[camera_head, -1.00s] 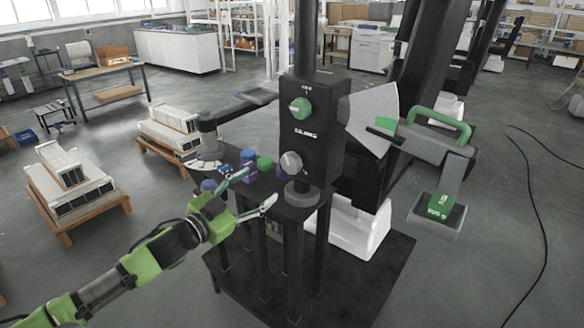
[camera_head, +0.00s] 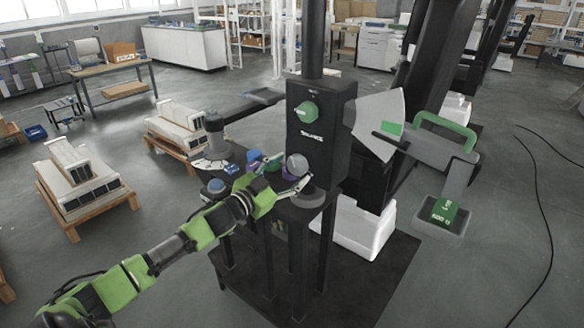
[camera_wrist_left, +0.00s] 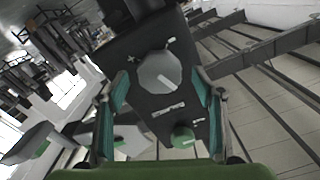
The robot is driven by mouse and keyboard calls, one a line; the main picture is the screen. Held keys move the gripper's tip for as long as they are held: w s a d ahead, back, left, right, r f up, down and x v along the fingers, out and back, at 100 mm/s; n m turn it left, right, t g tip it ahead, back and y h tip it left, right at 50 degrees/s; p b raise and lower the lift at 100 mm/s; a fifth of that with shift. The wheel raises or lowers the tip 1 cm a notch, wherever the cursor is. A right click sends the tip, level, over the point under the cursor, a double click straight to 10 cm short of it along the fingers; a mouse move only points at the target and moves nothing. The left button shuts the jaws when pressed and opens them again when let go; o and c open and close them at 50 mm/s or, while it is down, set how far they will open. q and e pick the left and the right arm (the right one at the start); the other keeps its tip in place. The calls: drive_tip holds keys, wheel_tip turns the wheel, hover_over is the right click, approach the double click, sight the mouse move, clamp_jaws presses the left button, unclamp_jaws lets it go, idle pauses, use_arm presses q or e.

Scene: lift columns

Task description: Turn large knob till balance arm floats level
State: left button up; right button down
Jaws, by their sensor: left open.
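A black column box (camera_head: 318,140) carries a green knob (camera_head: 306,111) above and a grey knob (camera_head: 297,166) below. In the left wrist view the grey knob (camera_wrist_left: 158,72) looks larger than the green knob (camera_wrist_left: 183,137). My left gripper (camera_head: 289,173) is open in front of the grey knob. In the left wrist view its fingers (camera_wrist_left: 160,88) stand apart on either side of that knob, and contact cannot be told. The grey balance arm (camera_head: 432,150) slopes down to the right beside a pale fan-shaped plate with a green patch (camera_head: 391,128). A green-labelled block (camera_head: 444,212) hangs at its end.
A small black table (camera_head: 235,162) left of the box holds a blue-topped item (camera_head: 216,186) and other small coloured items, close to my left arm. Pallets with white stacks (camera_head: 82,180) stand at the left. A black cable (camera_head: 548,200) lies on the open floor at the right.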

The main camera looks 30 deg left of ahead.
use_arm(q)
drive_tip(key=shift+w+d, duration=0.1)
drive_tip(key=shift+w, duration=0.55)
drive_tip(key=c, duration=1.1)
drive_tip(key=m, duration=0.9)
drive_tip(key=shift+m, duration=0.4)
